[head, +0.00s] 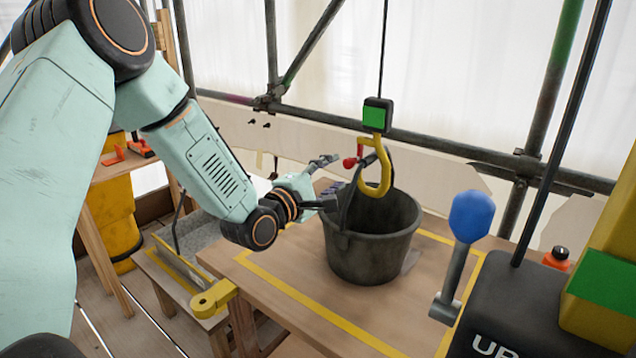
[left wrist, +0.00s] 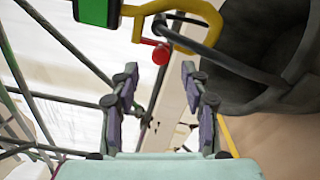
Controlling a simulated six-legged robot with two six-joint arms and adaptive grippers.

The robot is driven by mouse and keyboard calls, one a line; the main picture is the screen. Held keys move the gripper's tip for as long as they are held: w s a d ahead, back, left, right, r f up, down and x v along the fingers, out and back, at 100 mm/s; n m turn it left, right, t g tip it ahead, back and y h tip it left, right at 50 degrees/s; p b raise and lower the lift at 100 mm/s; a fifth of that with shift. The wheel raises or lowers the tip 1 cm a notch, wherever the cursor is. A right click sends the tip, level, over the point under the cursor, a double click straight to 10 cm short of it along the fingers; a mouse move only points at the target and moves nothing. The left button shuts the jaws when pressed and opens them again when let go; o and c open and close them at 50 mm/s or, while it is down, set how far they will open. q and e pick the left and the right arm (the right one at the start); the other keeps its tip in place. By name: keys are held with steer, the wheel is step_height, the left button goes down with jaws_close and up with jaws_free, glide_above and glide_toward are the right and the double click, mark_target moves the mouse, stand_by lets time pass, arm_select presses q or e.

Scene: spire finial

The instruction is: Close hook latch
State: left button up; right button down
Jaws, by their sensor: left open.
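A yellow hook (head: 378,172) hangs from a green and black block (head: 377,114) on a cable, over a black bucket (head: 372,240). The bucket's handle rises to the hook and appears to pass through it. A latch with a red knob (head: 350,162) sticks out to the left of the hook. In the left wrist view the red knob (left wrist: 161,54) lies beyond my fingers, and the hook (left wrist: 185,18) is at the top. My left gripper (head: 329,181) is open, left of the hook and bucket, apart from the knob. My right gripper is not in view.
The bucket stands on a wooden table (head: 290,290) with a yellow taped outline. A lever with a blue knob (head: 471,216) stands on a dark box at the right. Scaffold pipes (head: 440,143) run behind.

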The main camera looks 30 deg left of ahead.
arm_select(q)
steer(key=shift+s+a, duration=0.15)
steer(key=shift+s, duration=1.05)
steer(key=shift+s+a, duration=0.15)
steer(key=shift+s, duration=1)
